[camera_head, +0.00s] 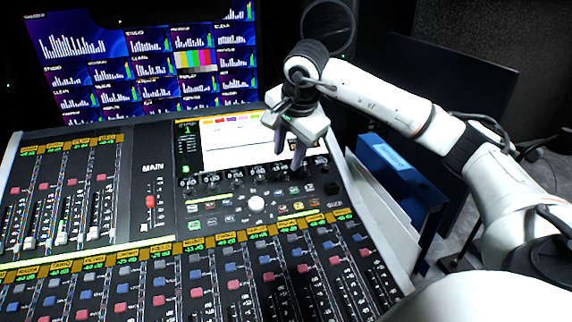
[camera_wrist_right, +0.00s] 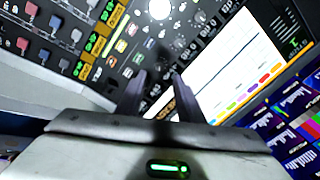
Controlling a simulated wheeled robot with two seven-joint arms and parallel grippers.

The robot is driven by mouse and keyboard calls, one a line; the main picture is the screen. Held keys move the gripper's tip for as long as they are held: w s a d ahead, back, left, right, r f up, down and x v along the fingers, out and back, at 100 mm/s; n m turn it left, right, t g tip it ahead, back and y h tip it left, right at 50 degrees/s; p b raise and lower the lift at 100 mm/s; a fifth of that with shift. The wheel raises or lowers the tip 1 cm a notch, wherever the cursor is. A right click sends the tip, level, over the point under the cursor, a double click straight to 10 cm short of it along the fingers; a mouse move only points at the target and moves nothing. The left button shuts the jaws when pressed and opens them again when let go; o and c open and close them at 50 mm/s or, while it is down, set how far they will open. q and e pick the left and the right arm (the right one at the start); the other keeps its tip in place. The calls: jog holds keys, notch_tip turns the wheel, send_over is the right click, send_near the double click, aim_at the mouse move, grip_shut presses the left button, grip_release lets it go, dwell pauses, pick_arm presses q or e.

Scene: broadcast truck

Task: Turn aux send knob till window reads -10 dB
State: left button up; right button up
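A row of small dark knobs with little dB windows (camera_head: 188,183) runs under the mixing console's screen (camera_head: 232,143). The window digits are too small to read surely, and I cannot tell which knob is the aux send. My right gripper (camera_head: 289,152) points down over the right end of this row, its two dark fingers apart. In the right wrist view the fingers (camera_wrist_right: 158,78) also stand apart, with dark panel and an orange-lit window (camera_wrist_right: 166,107) showing between them. I cannot tell whether a fingertip touches a knob. My left gripper is not in view.
The console has a white round control (camera_head: 256,203), lit buttons, a red-capped main fader (camera_head: 151,201) and several channel strips in front. A monitor wall (camera_head: 150,60) stands behind. A blue case (camera_head: 392,165) is right of the console, below my right arm.

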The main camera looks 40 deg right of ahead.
jog(key=shift+v, duration=1.7)
